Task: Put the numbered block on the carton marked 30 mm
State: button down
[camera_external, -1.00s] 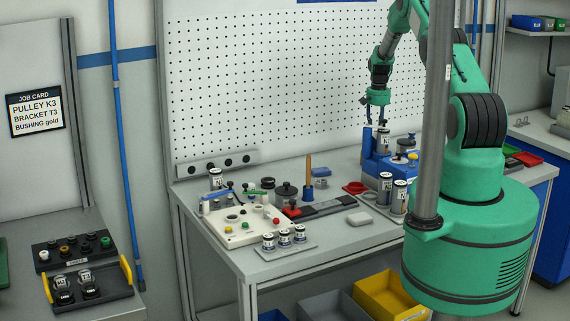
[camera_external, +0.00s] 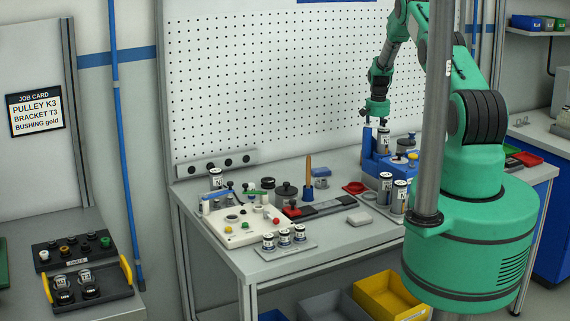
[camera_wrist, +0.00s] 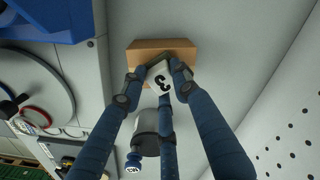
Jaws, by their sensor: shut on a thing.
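In the wrist view, my gripper (camera_wrist: 160,78) is shut on a white block (camera_wrist: 181,88) bearing a dark 3. The block is tilted in the picture and partly covered by the blue fingers. A brown carton (camera_wrist: 148,48) lies just beyond the fingertips. I cannot tell whether the block touches it, and no 30 mm mark is readable. In the external view, my gripper (camera_external: 374,116) points down at the back of the bench, above and behind the blue fixture. The block and carton cannot be made out there.
The blue fixture (camera_external: 376,168) stands close to my gripper, with labelled canisters (camera_external: 386,186) in front. A grey cylinder (camera_wrist: 147,143) is near the fingers in the wrist view. The pegboard (camera_external: 270,80) rises behind the bench. Bare grey surface (camera_wrist: 235,40) lies right of the carton.

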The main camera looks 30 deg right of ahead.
jog(key=shift+f, duration=0.15)
jog(key=c, duration=1.4)
grip_release()
jog(key=shift+o, duration=0.2)
jog(key=shift+r, duration=0.25)
notch_tip(320, 180, up, 12)
jog(key=b, duration=0.2)
